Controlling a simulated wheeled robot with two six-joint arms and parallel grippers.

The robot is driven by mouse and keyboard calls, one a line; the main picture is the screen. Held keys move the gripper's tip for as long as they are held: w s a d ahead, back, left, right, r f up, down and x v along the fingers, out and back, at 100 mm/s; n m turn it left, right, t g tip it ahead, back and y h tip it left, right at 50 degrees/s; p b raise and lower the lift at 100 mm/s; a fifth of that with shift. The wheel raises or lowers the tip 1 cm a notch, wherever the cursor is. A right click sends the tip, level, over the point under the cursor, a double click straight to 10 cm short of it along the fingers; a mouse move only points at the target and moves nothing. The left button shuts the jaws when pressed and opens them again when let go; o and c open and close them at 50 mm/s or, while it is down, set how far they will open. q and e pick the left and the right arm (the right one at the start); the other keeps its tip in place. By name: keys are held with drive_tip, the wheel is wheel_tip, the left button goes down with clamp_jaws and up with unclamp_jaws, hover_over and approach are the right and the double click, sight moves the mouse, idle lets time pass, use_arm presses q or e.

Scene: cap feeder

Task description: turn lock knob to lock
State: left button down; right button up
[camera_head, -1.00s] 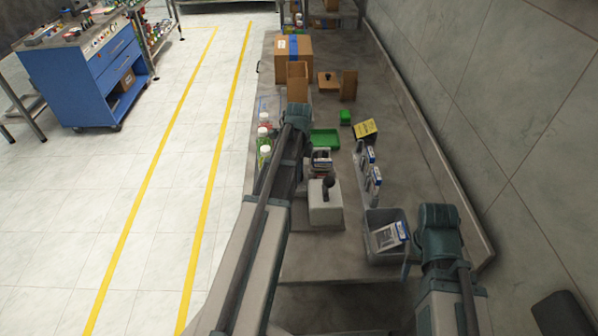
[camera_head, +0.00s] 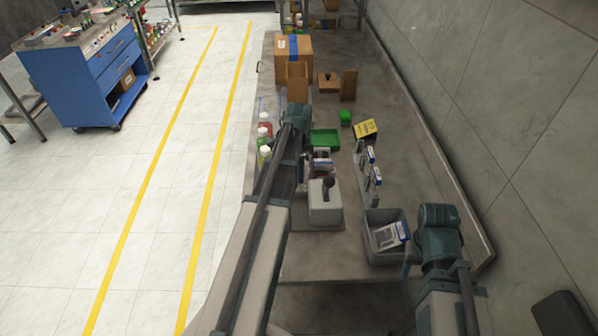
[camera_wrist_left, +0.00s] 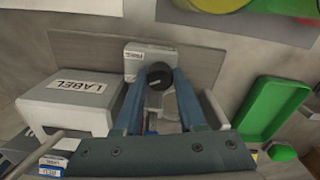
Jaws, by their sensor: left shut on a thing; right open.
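In the left wrist view a round black knob (camera_wrist_left: 159,76) sits on a small light-grey block with a label (camera_wrist_left: 140,54). My left gripper (camera_wrist_left: 158,88) has its two blue fingers on either side of the knob and is shut on it. In the head view my left arm hides the knob, and only the back of the left gripper (camera_head: 304,168) shows beside the grey box. My right gripper (camera_head: 408,264) hangs by the grey bin at the right and is mostly hidden by its wrist; it looks open, with nothing visible held.
A grey box with a black-tipped lever (camera_head: 325,208) stands close to the left gripper; its LABEL face (camera_wrist_left: 78,87) shows in the wrist view. A green tray (camera_head: 325,132), a grey bin (camera_head: 386,258) and bottles (camera_head: 264,132) are nearby.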

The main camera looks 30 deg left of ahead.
use_arm(q)
drive_tip(key=shift+n, duration=0.4)
drive_tip(key=c, duration=0.5)
unclamp_jaws()
wheel_tip(320, 180, up, 14)
drive_tip(key=p, duration=1.4)
drive_tip(key=shift+f, duration=0.1)
